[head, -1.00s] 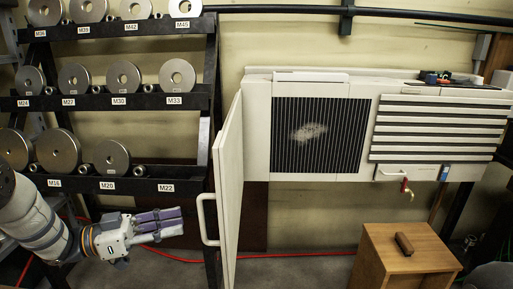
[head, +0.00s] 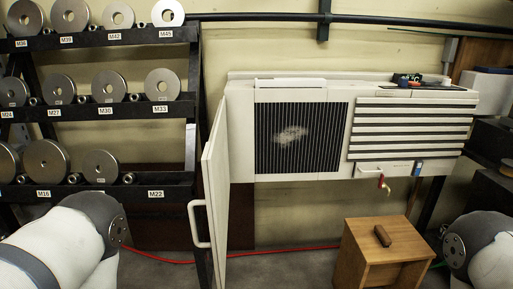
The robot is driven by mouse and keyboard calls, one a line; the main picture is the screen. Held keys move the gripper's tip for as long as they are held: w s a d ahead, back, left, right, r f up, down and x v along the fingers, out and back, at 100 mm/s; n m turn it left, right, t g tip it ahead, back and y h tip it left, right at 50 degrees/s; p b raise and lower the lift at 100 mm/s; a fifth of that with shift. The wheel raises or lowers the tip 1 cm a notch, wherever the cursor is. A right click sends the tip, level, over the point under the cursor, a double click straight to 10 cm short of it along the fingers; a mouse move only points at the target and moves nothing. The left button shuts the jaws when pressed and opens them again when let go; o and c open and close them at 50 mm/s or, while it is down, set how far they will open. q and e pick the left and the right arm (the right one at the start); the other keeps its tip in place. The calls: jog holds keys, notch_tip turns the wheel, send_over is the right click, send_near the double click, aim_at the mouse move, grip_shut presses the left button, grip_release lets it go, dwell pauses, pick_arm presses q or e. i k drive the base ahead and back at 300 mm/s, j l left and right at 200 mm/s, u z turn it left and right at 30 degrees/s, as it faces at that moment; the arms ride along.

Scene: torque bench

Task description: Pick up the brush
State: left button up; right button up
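The brush looks like a small dark brown block (head: 382,236). It lies on top of a wooden box-shaped stand (head: 352,262) at the lower right. My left arm shows at the lower left and my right arm at the lower right, but neither gripper is in the picture. The brush appears free, with nothing touching it from above.
A white cabinet with a dark striped panel (head: 300,140) is on the wall, its door (head: 215,200) swung open. A rack (head: 100,110) with several metal discs stands at left. A tap (head: 388,187) hangs above the stand. A red hose (head: 290,250) runs along the floor.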

aim_at(379, 231)
jog(key=i+j+z, duration=0.1)
jog(key=j, duration=0.35)
jog(key=i+j, duration=0.1)
jog(key=j, duration=0.3)
jog(key=i+j+z, duration=0.15)
jog(key=j, duration=0.3)
jog(key=z, duration=1.15)
jog(key=k+l, duration=0.05)
